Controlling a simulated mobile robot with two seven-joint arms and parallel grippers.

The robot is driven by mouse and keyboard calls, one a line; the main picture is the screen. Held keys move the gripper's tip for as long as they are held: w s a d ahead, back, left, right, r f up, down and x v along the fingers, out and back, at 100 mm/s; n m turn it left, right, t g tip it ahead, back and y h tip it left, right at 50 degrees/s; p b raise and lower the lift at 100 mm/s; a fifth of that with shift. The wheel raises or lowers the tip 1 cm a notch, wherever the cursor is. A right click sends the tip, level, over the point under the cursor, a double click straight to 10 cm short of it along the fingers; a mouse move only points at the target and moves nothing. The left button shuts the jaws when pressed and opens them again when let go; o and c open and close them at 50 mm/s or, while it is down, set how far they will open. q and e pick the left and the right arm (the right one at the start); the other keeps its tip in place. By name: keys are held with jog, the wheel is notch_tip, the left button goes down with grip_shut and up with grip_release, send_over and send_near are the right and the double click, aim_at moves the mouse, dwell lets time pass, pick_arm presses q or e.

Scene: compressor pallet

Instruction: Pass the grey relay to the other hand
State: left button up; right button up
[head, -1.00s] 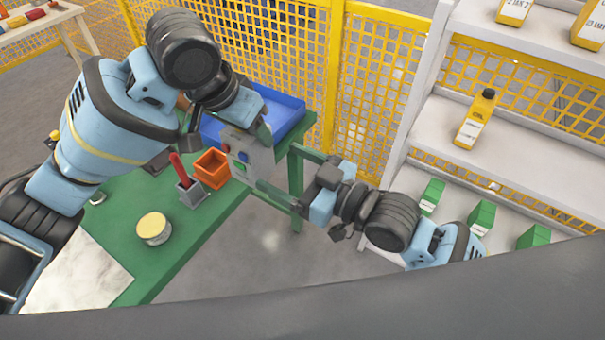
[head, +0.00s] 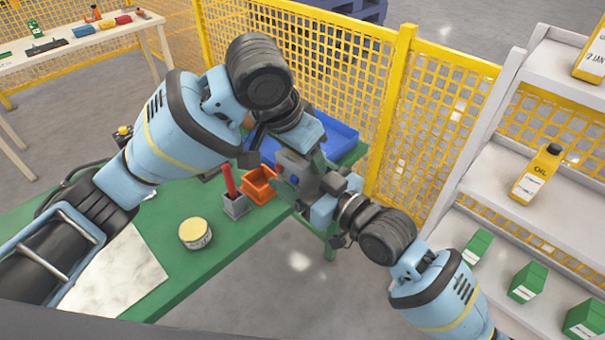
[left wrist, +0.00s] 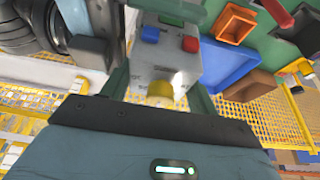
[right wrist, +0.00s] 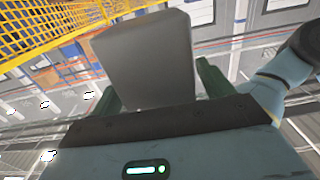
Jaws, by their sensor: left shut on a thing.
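The grey relay (head: 296,168) is a grey block with a blue and a red button, held off the table's edge between my two hands. My left gripper (left wrist: 160,88) is shut on the relay, whose buttoned face (left wrist: 168,66) shows in the left wrist view with a yellow part below. My right gripper (right wrist: 160,88) has its fingers apart on either side of the relay's plain end (right wrist: 150,60), with a gap at the right finger. Whether the left finger touches is unclear. In the head view, the left fingers are mostly hidden by the arm.
The green table (head: 185,268) carries an orange bin (head: 258,186), a grey holder with a red-handled tool (head: 235,204), a yellow-topped tin (head: 195,233) and a blue tray (head: 340,142). A yellow mesh fence stands behind. White shelves (head: 500,190) stand at right.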

pick_arm(q)
jog(key=shift+r, duration=0.1)
pick_arm(e)
jog(key=c, duration=1.2)
pick_arm(q)
jog(key=o, duration=1.7)
jog(key=shift+c, duration=0.2)
